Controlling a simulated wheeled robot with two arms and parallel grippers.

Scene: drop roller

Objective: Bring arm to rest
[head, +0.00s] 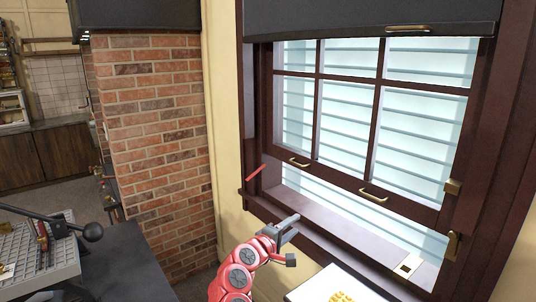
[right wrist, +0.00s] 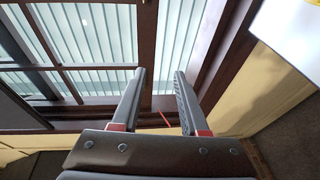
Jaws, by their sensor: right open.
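My right arm (head: 238,270), red with grey joints, reaches up from the bottom of the head view. My right gripper (head: 291,238) is in front of the window sill, its two fingers spread apart. In the right wrist view the gripper (right wrist: 160,76) is open, with nothing between its fingers and the window beyond. A dark roller blind (head: 350,16) with a brass handle (head: 408,28) hangs across the top of the window, well above the gripper and apart from it. My left gripper is not in view.
The dark-framed window (head: 376,125) has two brass sash handles. A thin red stick (head: 255,172) shows at its left edge. A white board (head: 335,286) lies right of my arm. A brick pillar (head: 155,130) and a dark table (head: 125,262) are at left.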

